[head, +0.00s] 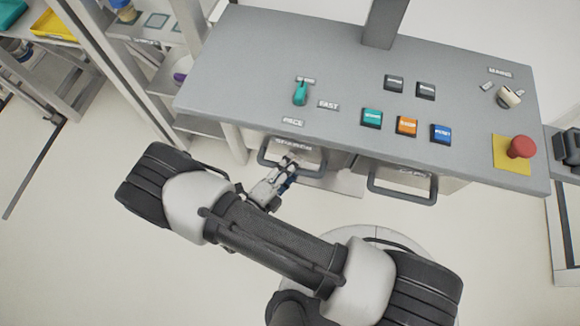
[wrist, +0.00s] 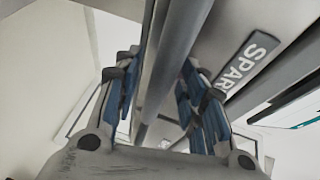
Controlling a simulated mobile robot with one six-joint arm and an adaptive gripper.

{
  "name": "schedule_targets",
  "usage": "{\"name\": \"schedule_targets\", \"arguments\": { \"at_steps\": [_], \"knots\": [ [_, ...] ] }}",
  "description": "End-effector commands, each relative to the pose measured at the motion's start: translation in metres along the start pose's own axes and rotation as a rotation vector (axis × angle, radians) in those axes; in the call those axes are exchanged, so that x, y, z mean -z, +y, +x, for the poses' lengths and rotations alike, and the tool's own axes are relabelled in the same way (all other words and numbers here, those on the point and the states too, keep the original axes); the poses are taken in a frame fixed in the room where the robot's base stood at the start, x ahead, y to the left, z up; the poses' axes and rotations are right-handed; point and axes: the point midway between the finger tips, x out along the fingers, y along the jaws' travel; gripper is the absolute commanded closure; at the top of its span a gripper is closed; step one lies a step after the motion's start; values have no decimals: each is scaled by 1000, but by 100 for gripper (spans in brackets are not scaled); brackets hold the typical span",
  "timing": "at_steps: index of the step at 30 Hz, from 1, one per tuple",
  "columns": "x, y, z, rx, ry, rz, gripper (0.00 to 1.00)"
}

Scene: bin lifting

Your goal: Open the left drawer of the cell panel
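The left drawer's front sits under the grey cell panel (head: 240,75), with a label (head: 294,145) whose first letters read "SPAR" in the wrist view (wrist: 245,66). Its grey bar handle (head: 311,174) sticks out below the panel's front edge. My gripper (head: 285,167) is at this handle, left of its middle. In the wrist view the handle bar (wrist: 176,50) runs between my blue-padded fingers (wrist: 162,105). The fingers stand apart, with a visible gap on the bar's right side. Most of the drawer is hidden under the panel.
The right drawer's handle (head: 402,195) stands to the right. A shelf rack (head: 125,70) stands to the left. The floor in front is clear.

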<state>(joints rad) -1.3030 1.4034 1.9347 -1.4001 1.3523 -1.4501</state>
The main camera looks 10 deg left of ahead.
Motion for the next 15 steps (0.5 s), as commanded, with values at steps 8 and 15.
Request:
{"name": "schedule_targets", "arguments": {
  "at_steps": [8,15],
  "knots": [
    [0,0,0,0,0,0,69],
    [0,0,0,0,0,0,85]
  ]
}}
